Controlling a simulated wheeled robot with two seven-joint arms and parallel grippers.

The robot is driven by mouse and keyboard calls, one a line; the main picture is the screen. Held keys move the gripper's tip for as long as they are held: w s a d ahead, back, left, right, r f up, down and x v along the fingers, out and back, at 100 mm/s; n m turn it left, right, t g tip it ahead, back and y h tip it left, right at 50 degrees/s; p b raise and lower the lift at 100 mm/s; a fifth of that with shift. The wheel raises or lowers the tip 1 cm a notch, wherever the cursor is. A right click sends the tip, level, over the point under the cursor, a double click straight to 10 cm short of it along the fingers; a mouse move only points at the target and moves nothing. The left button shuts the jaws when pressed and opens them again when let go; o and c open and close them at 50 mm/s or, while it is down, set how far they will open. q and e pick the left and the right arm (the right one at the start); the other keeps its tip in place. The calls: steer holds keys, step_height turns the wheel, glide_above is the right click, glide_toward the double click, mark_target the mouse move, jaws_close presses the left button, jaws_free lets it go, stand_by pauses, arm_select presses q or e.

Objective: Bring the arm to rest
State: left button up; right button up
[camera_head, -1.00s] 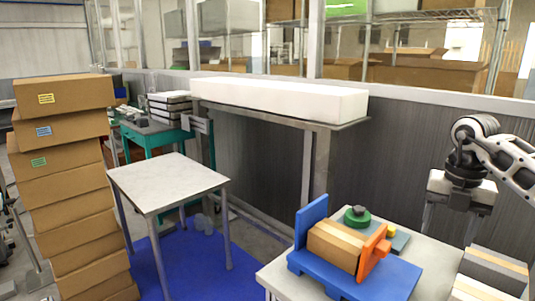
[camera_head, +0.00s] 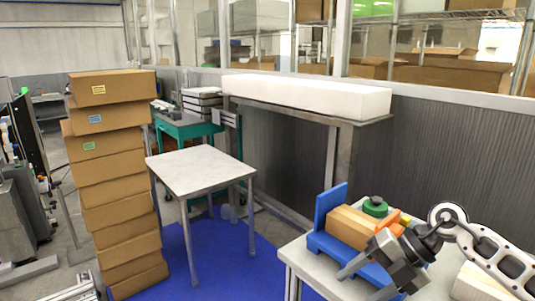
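My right arm comes in from the right. Its grey gripper (camera_head: 366,282) hangs low over the front of the near white table (camera_head: 296,262), in front of the blue holder (camera_head: 330,201). Its two fingers look spread apart, with nothing seen between them. A tan box (camera_head: 350,226) sits in the blue holder, and the gripper and an orange part (camera_head: 389,222) hide some of it. Whether the gripper touches the holder, I cannot tell. My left gripper is not in view.
A green round thing (camera_head: 375,206) lies behind the tan box. A bare white table (camera_head: 196,168) stands on a blue floor mat (camera_head: 225,262). A tall stack of cardboard boxes (camera_head: 112,180) stands left of it. A long white block (camera_head: 305,94) lies on a shelf.

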steer(key=s+a+r+m+t+y, duration=0.1)
steer(key=s+a+m+t+y, duration=0.15)
steer(key=a+y, duration=0.35)
steer(key=s+a+m+t+y, duration=0.2)
steer(key=a+m+t+y, duration=0.1)
steer(key=a, duration=0.4)
steer(key=s+d+f+m+t+h, duration=0.2)
steer(key=d+f+m+t+h, duration=0.3)
steer(key=m, duration=0.5)
steer(key=s+d+f+m+t+h, duration=0.2)
steer(key=f+m+t+h, duration=0.4)
steer(key=m, duration=0.4)
steer(key=s+d+f+m+g+h, duration=0.2)
steer(key=s+f+g, duration=0.4)
steer(key=s+f, duration=0.4)
steer(key=shift+s+f+m+g+h, duration=0.2)
steer(key=shift+m+g+h, duration=0.15)
steer(key=shift+m+h, duration=0.7)
